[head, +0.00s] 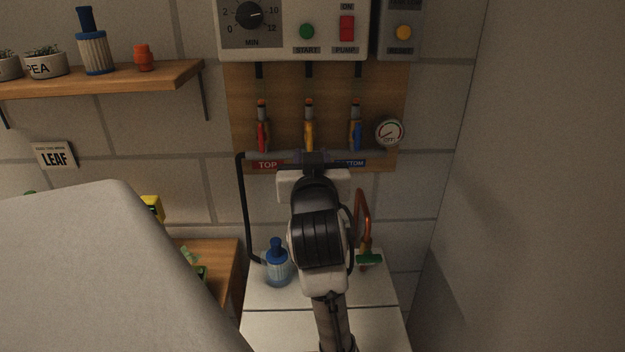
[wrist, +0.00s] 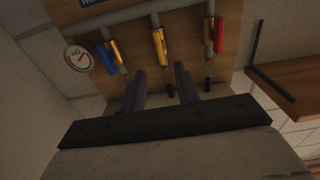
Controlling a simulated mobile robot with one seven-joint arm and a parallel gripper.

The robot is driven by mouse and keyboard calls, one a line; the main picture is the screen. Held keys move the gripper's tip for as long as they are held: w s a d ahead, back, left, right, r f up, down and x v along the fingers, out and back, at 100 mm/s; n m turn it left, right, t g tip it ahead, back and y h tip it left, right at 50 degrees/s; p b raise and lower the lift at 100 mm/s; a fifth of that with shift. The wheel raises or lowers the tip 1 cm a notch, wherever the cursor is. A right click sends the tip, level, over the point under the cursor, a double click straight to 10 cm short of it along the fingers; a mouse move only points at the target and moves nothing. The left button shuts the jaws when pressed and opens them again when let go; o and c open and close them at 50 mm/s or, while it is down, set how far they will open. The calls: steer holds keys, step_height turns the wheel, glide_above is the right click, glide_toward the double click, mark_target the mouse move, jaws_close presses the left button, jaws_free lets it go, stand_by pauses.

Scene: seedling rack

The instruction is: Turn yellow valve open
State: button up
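The yellow valve (head: 309,135) is the middle one of three on a wooden board on the wall. Its handle runs along its upright pipe. The yellow handle also shows in the wrist view (wrist: 159,43), just beyond the gap between my fingertips. My gripper (wrist: 160,78) is open and empty, its two dark fingers apart. I cannot tell how far the fingertips are from the handle in depth.
A red valve (head: 262,136) is left of the yellow one and a blue valve (head: 357,136) right of it. A gauge (head: 389,132) is at the far right. A control box (head: 290,45) hangs above.

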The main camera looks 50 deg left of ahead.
steer(key=b+v, duration=0.1)
steer(key=v, duration=0.4)
steer(key=shift+s+d, duration=0.1)
steer(key=shift+d, duration=0.05)
steer(key=shift+r, duration=0.1)
stand_by(0.3)
